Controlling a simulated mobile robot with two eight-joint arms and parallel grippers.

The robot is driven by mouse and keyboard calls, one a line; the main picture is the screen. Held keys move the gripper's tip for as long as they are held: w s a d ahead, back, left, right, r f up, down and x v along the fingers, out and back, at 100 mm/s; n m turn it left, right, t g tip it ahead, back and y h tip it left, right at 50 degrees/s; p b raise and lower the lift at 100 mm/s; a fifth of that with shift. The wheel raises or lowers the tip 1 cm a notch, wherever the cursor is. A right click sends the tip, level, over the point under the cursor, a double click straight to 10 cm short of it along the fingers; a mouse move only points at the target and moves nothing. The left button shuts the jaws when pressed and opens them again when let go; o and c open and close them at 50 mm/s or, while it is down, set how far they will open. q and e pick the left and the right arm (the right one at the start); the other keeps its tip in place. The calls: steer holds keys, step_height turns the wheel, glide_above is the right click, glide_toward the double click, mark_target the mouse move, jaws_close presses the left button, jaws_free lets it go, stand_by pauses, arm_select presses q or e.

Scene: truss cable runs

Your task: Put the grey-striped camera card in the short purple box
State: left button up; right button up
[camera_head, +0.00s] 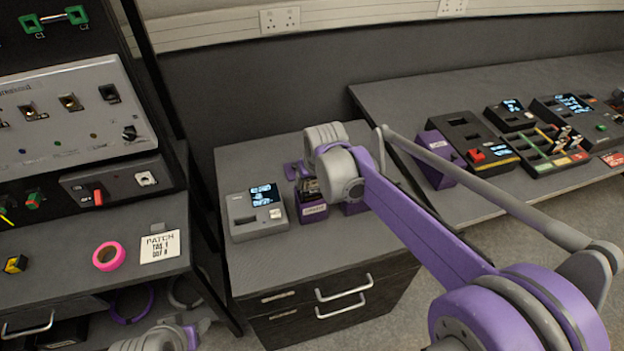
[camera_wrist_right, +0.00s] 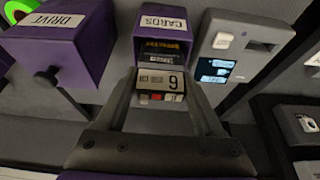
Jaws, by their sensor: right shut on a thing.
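The short purple box labelled CARDS (camera_wrist_right: 163,22) is just beyond my right gripper (camera_wrist_right: 160,93) in the right wrist view. It stands on the cabinet in the head view (camera_head: 314,213). Dark cards (camera_wrist_right: 160,48) show inside it. My right gripper is shut on a small card (camera_wrist_right: 161,82) with a pale label and a digit, at the box's near opening. I cannot make out a grey stripe on it, or whether it touches the box. In the head view my arm hides much of this gripper. My left gripper's fingers do not show.
A grey card reader (camera_head: 257,211) with a lit screen stands beside the box. A purple DRIVE box (camera_wrist_right: 60,35) with a dark knob is on the box's other side. The cabinet top's front (camera_head: 300,262) is clear. A pink tape roll (camera_head: 109,256) lies on the left bench.

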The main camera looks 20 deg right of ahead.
steer(key=shift+f, duration=0.55)
steer(key=shift+f+b, duration=0.1)
steer(key=shift+b, duration=0.2)
steer(key=shift+f+b, duration=0.45)
steer(key=shift+f, duration=0.25)
steer(key=o, duration=1.4)
steer(key=shift+c, duration=0.9)
